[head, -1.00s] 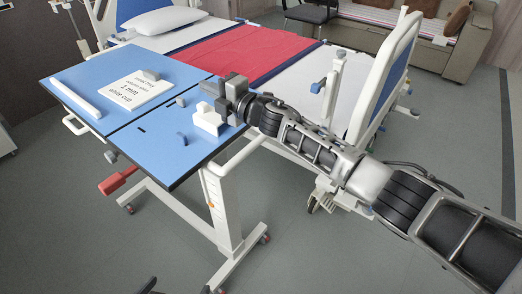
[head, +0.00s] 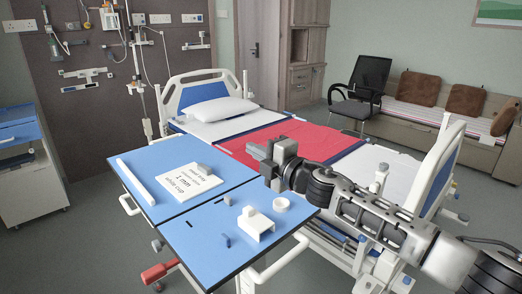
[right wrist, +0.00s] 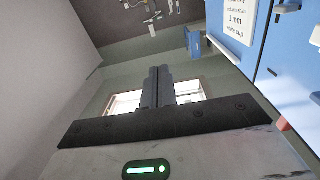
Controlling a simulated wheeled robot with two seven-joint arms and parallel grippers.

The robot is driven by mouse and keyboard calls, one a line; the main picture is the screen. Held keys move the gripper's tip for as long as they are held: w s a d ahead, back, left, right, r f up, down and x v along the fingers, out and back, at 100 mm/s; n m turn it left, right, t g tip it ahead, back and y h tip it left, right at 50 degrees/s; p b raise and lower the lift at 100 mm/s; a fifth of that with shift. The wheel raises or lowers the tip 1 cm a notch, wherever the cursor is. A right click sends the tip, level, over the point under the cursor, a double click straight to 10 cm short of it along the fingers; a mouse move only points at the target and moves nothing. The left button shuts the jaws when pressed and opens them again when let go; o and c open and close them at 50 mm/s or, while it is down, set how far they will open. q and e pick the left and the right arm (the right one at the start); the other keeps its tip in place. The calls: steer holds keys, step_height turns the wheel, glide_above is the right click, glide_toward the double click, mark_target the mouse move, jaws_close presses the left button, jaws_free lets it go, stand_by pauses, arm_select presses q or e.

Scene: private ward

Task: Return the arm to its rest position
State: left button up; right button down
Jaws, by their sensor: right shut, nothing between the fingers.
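My right gripper (head: 260,160) is shut and empty. It is held above the far right edge of the blue overbed table (head: 185,262), apart from the things on it. In the right wrist view its two dark fingers (right wrist: 158,88) are pressed together with nothing between them. My right arm comes in from the lower right, passing in front of the bed's right side. My left gripper is not in view.
A white notched block (head: 255,224), a white round piece (head: 281,204) and small grey-blue pieces stand on the table. A printed white card (head: 188,184) and a white bar (head: 135,180) lie further left. The bed (head: 205,127) is behind; a chair (head: 358,88) stands at back right.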

steer(key=s+d+f+m+t+h, duration=0.1)
steer(key=s+d+f+m+h, duration=0.1)
steer(key=s+f+m, duration=0.75)
steer(key=s+d+f+m+h, duration=0.2)
steer(key=s+f+m, duration=0.35)
steer(key=f, duration=0.65)
steer(key=s+d+f+m+g+h, duration=0.1)
steer(key=s+d+f+m+h, duration=0.1)
steer(key=s, duration=0.5)
steer(key=s+d+f+m+g+h, duration=0.1)
steer(key=s+d+f+m+h, duration=0.1)
steer(key=s+d+f+m, duration=0.2)
steer(key=s+d+f+m+g+h, duration=0.1)
steer(key=s+d+f+m+h, duration=0.1)
steer(key=s+d+f, duration=0.5)
steer(key=s+d+m, duration=0.1)
steer(key=s+d, duration=0.2)
steer(key=s, duration=0.1)
steer(key=shift+g+h, duration=0.3)
steer(key=shift+g, duration=0.1)
